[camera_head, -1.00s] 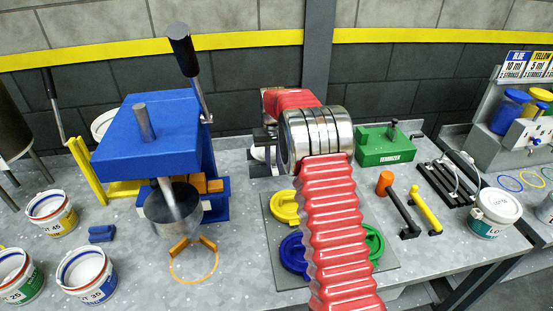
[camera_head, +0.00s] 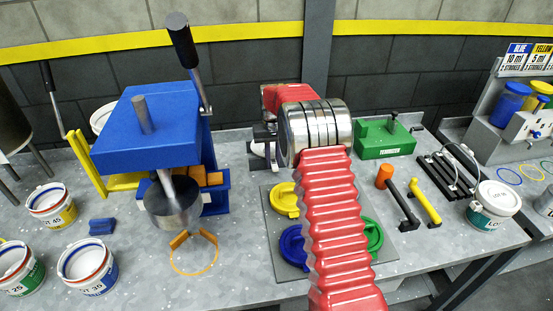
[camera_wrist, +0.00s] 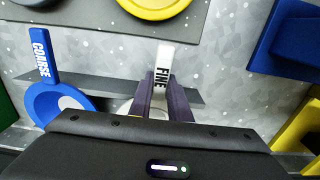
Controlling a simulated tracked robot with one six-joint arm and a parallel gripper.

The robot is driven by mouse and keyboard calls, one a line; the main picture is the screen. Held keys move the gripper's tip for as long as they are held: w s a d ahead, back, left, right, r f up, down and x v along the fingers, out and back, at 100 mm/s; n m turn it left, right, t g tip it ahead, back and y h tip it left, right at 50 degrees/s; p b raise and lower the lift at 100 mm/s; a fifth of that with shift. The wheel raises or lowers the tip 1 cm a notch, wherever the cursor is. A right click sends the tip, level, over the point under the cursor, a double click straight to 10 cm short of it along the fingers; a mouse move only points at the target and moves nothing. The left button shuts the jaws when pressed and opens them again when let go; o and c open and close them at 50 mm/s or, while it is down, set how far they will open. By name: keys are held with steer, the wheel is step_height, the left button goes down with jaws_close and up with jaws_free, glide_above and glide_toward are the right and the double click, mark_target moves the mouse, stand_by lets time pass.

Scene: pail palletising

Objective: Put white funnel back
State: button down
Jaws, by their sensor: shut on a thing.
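The white funnel (camera_wrist: 164,66) shows in the wrist view by its white handle marked FINE. My gripper (camera_wrist: 165,88) is shut on that handle, with one dark finger on each side. The funnel's bowl is mostly hidden behind the fingers and my dark gripper body. A grey shelf strip (camera_wrist: 208,98) runs behind the handle. A blue funnel (camera_wrist: 62,98) marked COARSE sits at this strip on the left. In the head view, my gripper (camera_head: 263,138) is partly hidden behind my red arm, near the wall, with a white part below it. I cannot tell whether the white funnel touches the strip.
A blue press (camera_head: 150,130) stands left of my arm. A green box (camera_head: 384,139) and a black rack (camera_head: 450,175) stand to the right. A grey mat (camera_head: 268,228) with coloured lids lies in front. Open pails (camera_head: 50,207) stand at the left.

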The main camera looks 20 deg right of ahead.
steer(key=shift+f, duration=0.1)
steer(key=c, duration=1.6)
jaws_free()
step_height(320, 180, up, 14)
steer(key=shift+s+f, duration=0.15)
steer(key=shift+f, duration=0.05)
